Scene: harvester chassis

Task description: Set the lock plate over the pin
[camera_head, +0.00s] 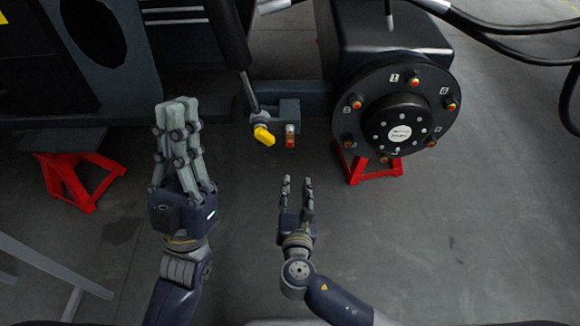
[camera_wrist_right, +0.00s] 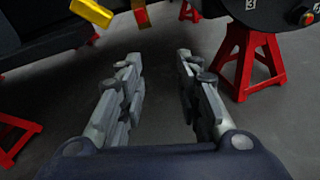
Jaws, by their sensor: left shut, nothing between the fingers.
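A yellow plate-like piece (camera_head: 264,136), seemingly the lock plate, sits tilted at the lower end of a dark cylinder rod; it also shows in the right wrist view (camera_wrist_right: 92,12). Just right of it is a short pin (camera_head: 290,135) with red and orange bands, below a dark bracket (camera_head: 289,110); the pin shows at the top of the wrist view (camera_wrist_right: 140,11). The plate is beside the pin, not around it. My right gripper (camera_head: 297,180) is open and empty, below the pin in the picture. My left gripper (camera_head: 178,102) is shut and empty, left of the plate.
A black wheel hub (camera_head: 400,133) with several red-orange studs is at the right. Red stands (camera_head: 370,168) and (camera_head: 80,180) are under the chassis. A grey rail (camera_head: 50,262) lies at lower left. Black hoses (camera_head: 500,28) hang at upper right. Open floor surrounds my right gripper.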

